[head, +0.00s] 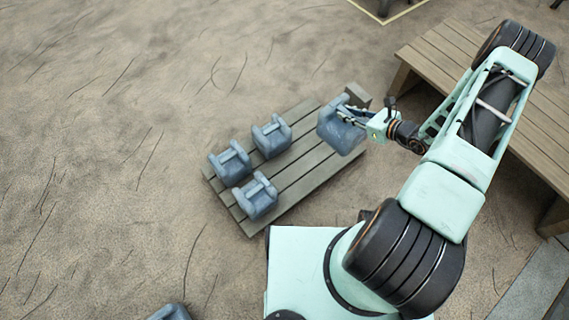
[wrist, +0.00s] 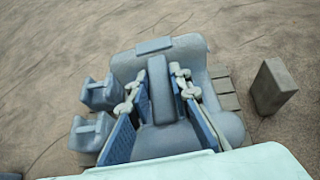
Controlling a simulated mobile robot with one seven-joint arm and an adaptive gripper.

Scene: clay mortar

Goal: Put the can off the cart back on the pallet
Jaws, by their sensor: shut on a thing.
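My gripper (head: 352,115) is shut on a blue-grey can (head: 338,133), gripping its top handle. In the wrist view my fingers (wrist: 158,88) lie on both sides of the handle of the held can (wrist: 215,95). The held can is over the far right end of the slatted wooden pallet (head: 312,182) and looks slightly tilted. Whether it touches the slats cannot be told. Three similar cans stand at the pallet's left: one at the back (head: 272,138), one at the left (head: 229,164) and one in front (head: 256,196). No cart is clearly identifiable.
A small grey block (head: 357,95) stands just behind the held can, close to it; it also shows in the wrist view (wrist: 272,87). A wooden bench (head: 530,125) is at the right. Another can (head: 170,313) is cut off at the bottom edge. The sandy ground left is clear.

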